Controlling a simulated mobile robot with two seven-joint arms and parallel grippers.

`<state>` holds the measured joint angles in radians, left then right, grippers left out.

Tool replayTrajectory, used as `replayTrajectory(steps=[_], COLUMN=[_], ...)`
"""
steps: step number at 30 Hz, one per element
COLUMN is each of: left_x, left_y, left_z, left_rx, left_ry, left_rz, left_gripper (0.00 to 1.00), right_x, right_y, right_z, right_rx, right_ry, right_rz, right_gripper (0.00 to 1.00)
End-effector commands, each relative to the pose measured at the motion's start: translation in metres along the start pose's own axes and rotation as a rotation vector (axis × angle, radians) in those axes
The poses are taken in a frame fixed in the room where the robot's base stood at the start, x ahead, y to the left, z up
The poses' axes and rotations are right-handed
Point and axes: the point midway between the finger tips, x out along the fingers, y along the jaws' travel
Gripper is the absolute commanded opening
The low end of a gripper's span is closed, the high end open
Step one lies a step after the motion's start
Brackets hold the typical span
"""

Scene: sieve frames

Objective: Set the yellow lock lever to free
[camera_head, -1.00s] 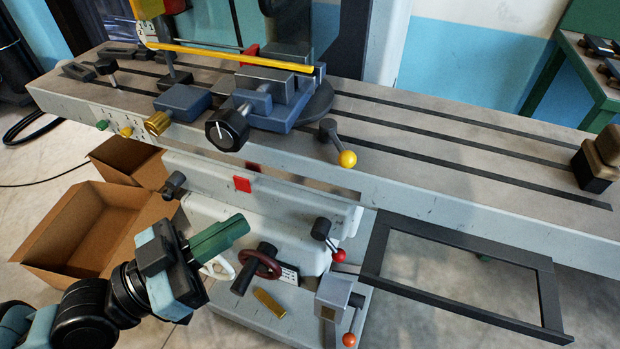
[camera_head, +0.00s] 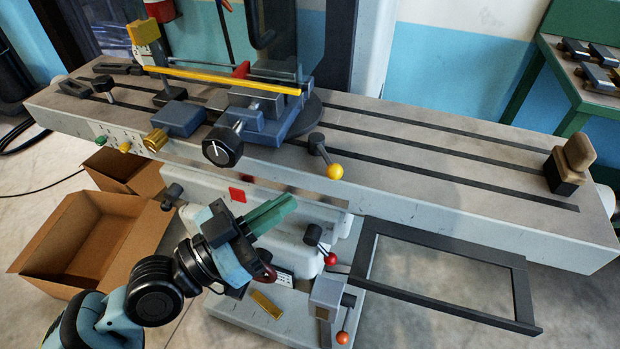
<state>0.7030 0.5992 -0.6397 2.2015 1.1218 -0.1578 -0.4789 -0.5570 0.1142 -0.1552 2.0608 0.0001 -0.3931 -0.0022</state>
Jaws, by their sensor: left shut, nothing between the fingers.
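The yellow lock lever (camera_head: 335,171) has a dark hub and a short arm ending in a yellow ball. It sits at the front edge of the machine table, right of the vise, with its ball pointing down and slightly right, toward me. I cannot read any free or locked marking beside it. My left gripper (camera_head: 284,207) has green fingers, shut and empty. It is below and left of the yellow ball, apart from it, in front of the machine's pale body. It hides most of the dark red handwheel. My right gripper is not in view.
The vise (camera_head: 265,116) with a black dial knob (camera_head: 222,146) stands left of the lever. A red-ball lever (camera_head: 330,259) and an orange-ball lever (camera_head: 342,338) are below. A black frame (camera_head: 450,296) juts out right. Cardboard boxes (camera_head: 100,240) stand at left.

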Motion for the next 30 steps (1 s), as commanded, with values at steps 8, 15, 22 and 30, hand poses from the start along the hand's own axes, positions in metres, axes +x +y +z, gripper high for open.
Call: replayTrajectory(steps=[8, 15, 22, 30], left_x=[0.040, 0.057, 0.058, 0.060], left_y=[0.000, 0.000, 0.000, 0.001], left_z=[-0.003, 0.000, 0.001, 0.000], left_rx=[0.000, 0.000, 0.000, -0.001], left_ry=[0.003, 0.000, -0.001, 0.000], left_rz=[0.000, 0.000, 0.000, 0.000], left_gripper=[0.00, 0.00, 0.00, 0.00], right_x=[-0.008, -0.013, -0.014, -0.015], right_y=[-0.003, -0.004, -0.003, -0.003], right_z=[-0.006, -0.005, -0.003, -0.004], right_rx=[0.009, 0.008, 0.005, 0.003], right_ry=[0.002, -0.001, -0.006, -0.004], right_rz=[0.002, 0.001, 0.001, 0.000], right_gripper=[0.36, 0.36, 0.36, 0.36])
